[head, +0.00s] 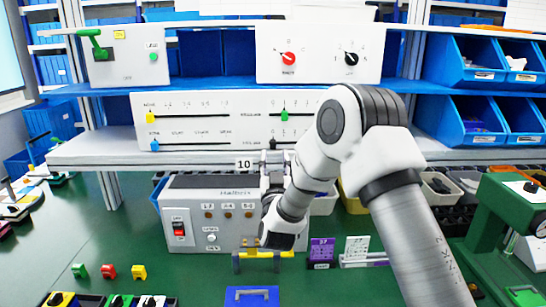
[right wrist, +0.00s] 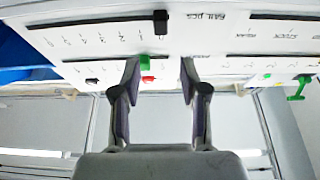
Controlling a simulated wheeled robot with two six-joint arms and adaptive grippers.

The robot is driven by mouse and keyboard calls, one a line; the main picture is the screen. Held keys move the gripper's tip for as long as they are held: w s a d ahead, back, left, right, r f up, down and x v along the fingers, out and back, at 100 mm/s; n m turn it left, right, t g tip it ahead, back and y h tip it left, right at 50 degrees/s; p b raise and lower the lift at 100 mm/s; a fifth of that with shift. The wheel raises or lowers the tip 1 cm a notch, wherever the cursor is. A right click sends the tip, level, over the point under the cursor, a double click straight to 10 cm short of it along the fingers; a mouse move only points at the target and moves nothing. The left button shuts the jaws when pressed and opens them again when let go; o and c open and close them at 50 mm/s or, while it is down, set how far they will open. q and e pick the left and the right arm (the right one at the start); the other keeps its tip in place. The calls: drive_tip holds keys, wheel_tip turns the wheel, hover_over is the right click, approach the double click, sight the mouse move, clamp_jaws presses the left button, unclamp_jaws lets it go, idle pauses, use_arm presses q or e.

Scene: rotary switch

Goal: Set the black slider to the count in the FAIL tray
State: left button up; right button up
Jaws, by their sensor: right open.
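The black slider (right wrist: 160,22) sits on a slot in the white panel, beside the "FAIL pcs" lettering, upside down in the right wrist view. My right gripper (right wrist: 160,68) is open and empty, its two fingers pointing toward the panel. The slider appears beyond the fingertips, roughly between them in the picture; I see no grip on it. In the head view the white slider panel (head: 215,132) stands on the shelf, and my right arm covers its right part. I cannot make out a tray marked FAIL. My left gripper is not in view.
A green slider (head: 284,114), a yellow slider (head: 150,118) and a blue slider (head: 154,145) share the panel. A grey control box (head: 205,213) stands below the shelf. Blue bins (head: 465,115) are at right. Small blocks lie on the green table, including a red one (head: 109,271).

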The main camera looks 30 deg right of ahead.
sight(273, 143)
drive_tip(key=x, duration=0.2)
drive_tip(key=f+x, duration=0.1)
drive_tip(key=x, duration=0.3)
drive_tip(key=shift+w+d+f+p, duration=0.1)
drive_tip(key=shift+w+d+p, duration=0.1)
drive_tip(key=shift+w+p, duration=0.2)
drive_tip(key=shift+w+d+f, duration=0.1)
drive_tip(key=shift+w+f, duration=0.05)
drive_tip(key=shift+w, duration=0.1)
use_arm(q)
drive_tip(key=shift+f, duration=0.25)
use_arm(e)
drive_tip(key=shift+s, duration=0.15)
clamp_jaws()
